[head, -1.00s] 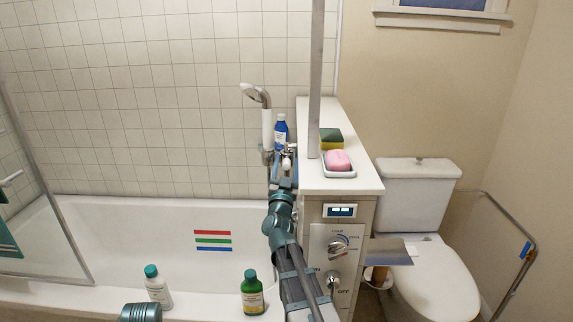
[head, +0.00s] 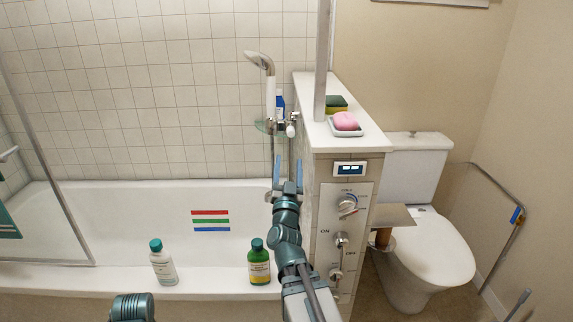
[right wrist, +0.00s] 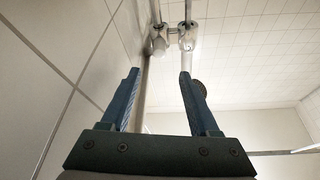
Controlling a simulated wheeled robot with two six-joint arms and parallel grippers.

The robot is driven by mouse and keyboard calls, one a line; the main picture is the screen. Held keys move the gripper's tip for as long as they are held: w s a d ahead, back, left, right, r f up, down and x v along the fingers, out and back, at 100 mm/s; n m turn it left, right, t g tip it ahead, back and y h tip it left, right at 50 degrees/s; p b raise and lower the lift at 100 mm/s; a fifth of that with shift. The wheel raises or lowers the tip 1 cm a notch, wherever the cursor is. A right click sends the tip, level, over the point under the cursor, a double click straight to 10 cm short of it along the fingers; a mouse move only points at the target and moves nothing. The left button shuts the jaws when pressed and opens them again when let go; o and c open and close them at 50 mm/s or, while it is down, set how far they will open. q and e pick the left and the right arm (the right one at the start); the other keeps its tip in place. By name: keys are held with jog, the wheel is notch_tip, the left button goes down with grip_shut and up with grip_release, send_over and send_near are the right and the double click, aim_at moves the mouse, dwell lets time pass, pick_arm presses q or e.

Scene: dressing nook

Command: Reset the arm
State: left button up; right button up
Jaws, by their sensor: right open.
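My right gripper (head: 288,170) is open, its two blue fingers pointing up below the shower fittings, with nothing visible between them. The right wrist view shows the same open fingers (right wrist: 160,78), with the chrome shower valve (right wrist: 182,38) beyond their tips. In the head view my right arm (head: 287,230) reaches up from the bottom, in front of the bathtub end and left of the control panel. A teal joint of my left arm (head: 132,307) shows at the bottom edge; the left gripper is out of frame.
A white bottle (head: 163,265) and a green bottle (head: 259,264) stand on the tub's front rim. A blue bottle (head: 280,103) is partly hidden behind the shower fittings. Pink soap (head: 345,120) and a sponge (head: 337,103) are on the ledge. The toilet (head: 430,250) stands right.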

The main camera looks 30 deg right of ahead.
dwell(0.4)
jog(key=w+a+f+n+y, duration=0.3)
jog(key=a+f+y, duration=0.15)
jog(key=a, duration=0.25)
jog(key=w+a+f+n+y, duration=0.3)
jog(key=a+y, duration=0.2)
jog(key=a, duration=0.2)
jog(key=s+a+f+n+g+y, duration=0.2)
jog(key=a+f+n+g+y, duration=0.15)
jog(key=a+f, duration=0.45)
jog(key=s+a+f+n+g+y, duration=0.25)
jog(key=a+f+g, duration=0.35)
jog(key=a, duration=0.4)
jog(key=s+a+f+n+g+h, duration=0.1)
jog(key=s+a+f+g, duration=0.15)
jog(key=s, duration=0.45)
jog(key=s+a+f+g+h, duration=0.1)
jog(key=s+f+g, duration=0.25)
jog(key=s, duration=0.25)
jog(key=s+a+f+n+g+h, duration=0.1)
jog(key=s+f+g+h, duration=0.15)
jog(key=s, duration=0.45)
notch_tip(320, 180, up, 18)
jog(key=y+p, duration=0.1)
jog(key=p, duration=1.7)
jog(key=shift+r, duration=0.15)
jog(key=shift+w, duration=0.1)
